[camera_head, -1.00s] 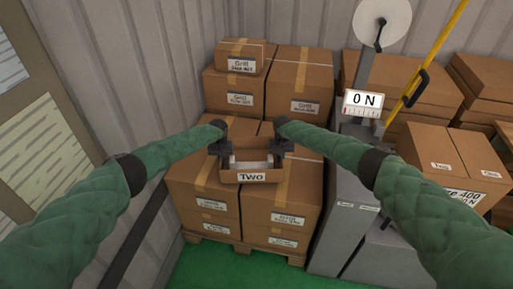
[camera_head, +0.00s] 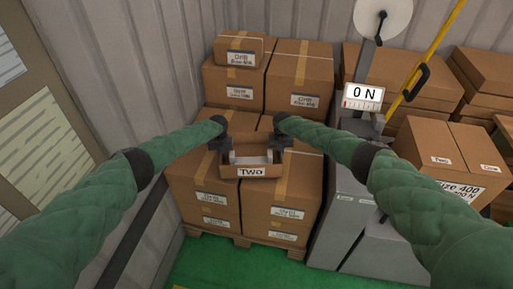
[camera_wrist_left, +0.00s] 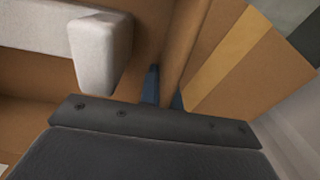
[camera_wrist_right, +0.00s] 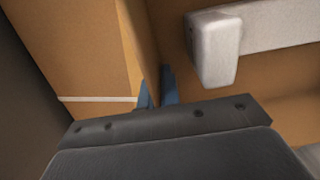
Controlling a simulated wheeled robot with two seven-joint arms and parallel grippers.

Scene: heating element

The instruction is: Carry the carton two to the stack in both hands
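The carton two (camera_head: 251,172) is a small open brown box with a "Two" label on its front. It is level, in front of or on the lower front boxes of the stack (camera_head: 285,195); I cannot tell whether it touches them. A white part (camera_head: 251,158) lies inside it, also seen in the left wrist view (camera_wrist_left: 98,45) and right wrist view (camera_wrist_right: 213,45). My left gripper (camera_head: 225,147) is shut on the carton's left wall (camera_wrist_left: 183,45). My right gripper (camera_head: 278,146) is shut on its right wall (camera_wrist_right: 140,45). The blue fingertips are partly hidden by the walls.
The stack's taller back boxes (camera_head: 300,75) stand behind, with a small box (camera_head: 243,50) on top. A grey stand with a "0 N" display (camera_head: 363,97) is close on the right. More cartons (camera_head: 450,155) stand beyond it. A corrugated wall is at left; green floor (camera_head: 225,265) is in front.

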